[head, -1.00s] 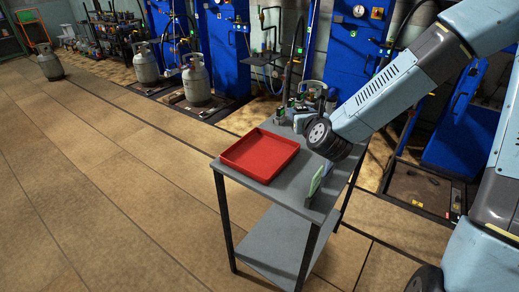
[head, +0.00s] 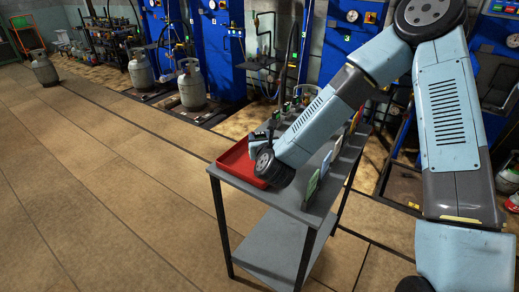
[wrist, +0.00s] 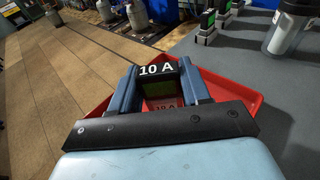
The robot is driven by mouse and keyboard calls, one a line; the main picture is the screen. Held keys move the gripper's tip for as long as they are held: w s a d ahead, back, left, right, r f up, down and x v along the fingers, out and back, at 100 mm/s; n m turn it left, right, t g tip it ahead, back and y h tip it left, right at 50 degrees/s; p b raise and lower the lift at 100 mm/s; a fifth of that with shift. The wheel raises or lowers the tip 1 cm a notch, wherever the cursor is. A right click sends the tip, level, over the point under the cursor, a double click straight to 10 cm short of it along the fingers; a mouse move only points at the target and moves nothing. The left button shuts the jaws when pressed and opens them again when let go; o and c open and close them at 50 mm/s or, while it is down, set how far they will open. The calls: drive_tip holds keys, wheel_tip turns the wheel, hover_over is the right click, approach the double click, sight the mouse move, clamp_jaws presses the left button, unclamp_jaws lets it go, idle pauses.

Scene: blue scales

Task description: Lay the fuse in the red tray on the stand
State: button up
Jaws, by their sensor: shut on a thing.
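The fuse (wrist: 158,71) is a black block with a white "10 A" label and a green part. In the wrist view it sits between the two fingers of my gripper (wrist: 160,84), which is shut on it. The red tray (wrist: 250,98) lies below and around the gripper in that view. In the head view the red tray (head: 232,166) is on the grey stand (head: 290,205), partly covered by my arm.
More black-and-green blocks (wrist: 207,24) stand on the stand top beyond the tray, with a clear container (wrist: 290,30) to their right. Upright cards (head: 312,186) line the stand's right side. Gas cylinders (head: 192,88) and blue cabinets stand behind.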

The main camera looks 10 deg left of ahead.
drive_tip(key=shift+s+a+f, duration=0.1)
drive_tip(key=shift+a+f, duration=0.35)
drive_tip(key=shift+f, duration=1.65)
drive_tip(key=o, duration=1)
drive_tip(key=shift+o, duration=0.2)
